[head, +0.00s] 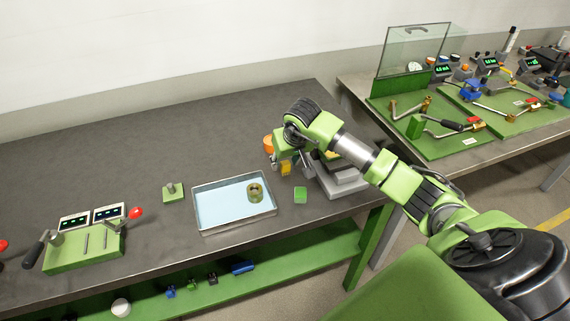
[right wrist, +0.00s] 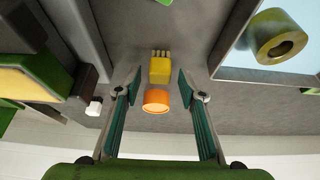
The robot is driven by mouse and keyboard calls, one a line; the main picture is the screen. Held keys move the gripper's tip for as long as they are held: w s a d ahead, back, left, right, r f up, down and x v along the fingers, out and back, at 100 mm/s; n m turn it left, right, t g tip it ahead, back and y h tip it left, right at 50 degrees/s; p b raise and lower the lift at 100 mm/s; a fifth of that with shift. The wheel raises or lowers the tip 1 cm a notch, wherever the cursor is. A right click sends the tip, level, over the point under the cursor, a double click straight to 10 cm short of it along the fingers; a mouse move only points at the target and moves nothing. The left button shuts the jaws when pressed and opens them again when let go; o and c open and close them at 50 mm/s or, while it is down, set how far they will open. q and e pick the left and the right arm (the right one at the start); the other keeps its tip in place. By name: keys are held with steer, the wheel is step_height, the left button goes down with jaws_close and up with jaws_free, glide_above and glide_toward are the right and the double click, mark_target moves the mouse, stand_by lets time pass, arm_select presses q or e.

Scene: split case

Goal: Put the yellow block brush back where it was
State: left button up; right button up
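The yellow block brush (head: 286,168) is on the dark bench between the tray and a grey stand, partly hidden by my right gripper. In the right wrist view the brush (right wrist: 160,72) shows as a yellow block with short bristle-like tips at one end. My right gripper (right wrist: 158,80) is open, with one finger on each side of the brush and a gap on both sides. It also shows in the head view (head: 284,160), above the brush. My left gripper is not in view.
An orange round piece (right wrist: 157,101) is close beside the brush. A light-blue-lined tray (head: 205,229) holds a brass ring (head: 255,192). A green block (head: 300,195) and a grey stand (head: 345,183) are near. The bench behind the tray is clear.

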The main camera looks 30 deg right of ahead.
steer(key=b+v, duration=0.1)
steer(key=v, duration=0.9)
steer(key=shift+s, duration=0.15)
